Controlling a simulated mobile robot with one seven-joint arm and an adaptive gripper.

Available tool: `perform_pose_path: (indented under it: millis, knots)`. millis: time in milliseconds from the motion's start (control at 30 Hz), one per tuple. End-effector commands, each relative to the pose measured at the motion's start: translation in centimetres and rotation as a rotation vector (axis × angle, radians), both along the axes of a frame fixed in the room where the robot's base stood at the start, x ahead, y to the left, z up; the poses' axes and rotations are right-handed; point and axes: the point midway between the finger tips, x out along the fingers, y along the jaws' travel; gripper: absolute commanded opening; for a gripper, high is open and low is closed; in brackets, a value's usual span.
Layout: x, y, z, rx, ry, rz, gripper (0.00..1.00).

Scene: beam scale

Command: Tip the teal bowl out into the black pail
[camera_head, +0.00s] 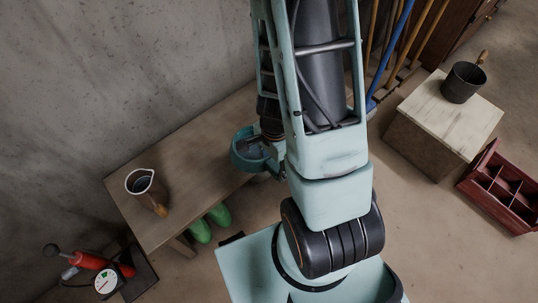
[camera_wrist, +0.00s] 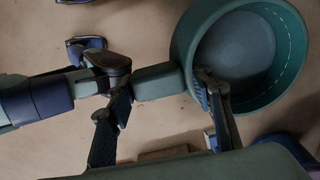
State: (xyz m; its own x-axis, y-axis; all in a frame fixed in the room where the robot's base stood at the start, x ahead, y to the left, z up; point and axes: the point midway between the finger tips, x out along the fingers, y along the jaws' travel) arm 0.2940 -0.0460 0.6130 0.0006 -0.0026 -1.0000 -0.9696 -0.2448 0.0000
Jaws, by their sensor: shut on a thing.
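The teal bowl (camera_head: 240,160) is in the middle of the head view, at the right end of the wooden bench and partly behind my arm. In the wrist view the bowl (camera_wrist: 291,75) is at the upper right, with its opening facing the camera. A flat grey-blue surface shows inside; I cannot tell whether it is contents or the bottom. My gripper (camera_head: 271,146) is shut on the bowl at its side; a finger overlaps the rim in the wrist view. The black pail (camera_head: 461,84) stands upright at the upper right, on a pale wooden block, apart from the bowl.
The bench (camera_head: 190,150) bears a white-rimmed jug (camera_head: 140,182). Green boots (camera_head: 210,223) stand below it. A red tool with a gauge (camera_head: 95,265) is at the lower left. A red divided crate (camera_head: 500,190) is right of the block (camera_head: 430,135). Long-handled tools (camera_head: 390,50) lean behind.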

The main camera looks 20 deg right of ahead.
Motion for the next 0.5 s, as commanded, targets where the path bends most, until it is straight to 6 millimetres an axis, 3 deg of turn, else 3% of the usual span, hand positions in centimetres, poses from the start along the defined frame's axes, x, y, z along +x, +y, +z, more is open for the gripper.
perform_pose_path:
  millis: [67,500]
  knots:
    - [-0.7,-0.1,1.2,0.005,0.005,-0.008,0.06]
    - [-2.3,-1.0,1.5,-0.001,0.006,-0.002,0.06]
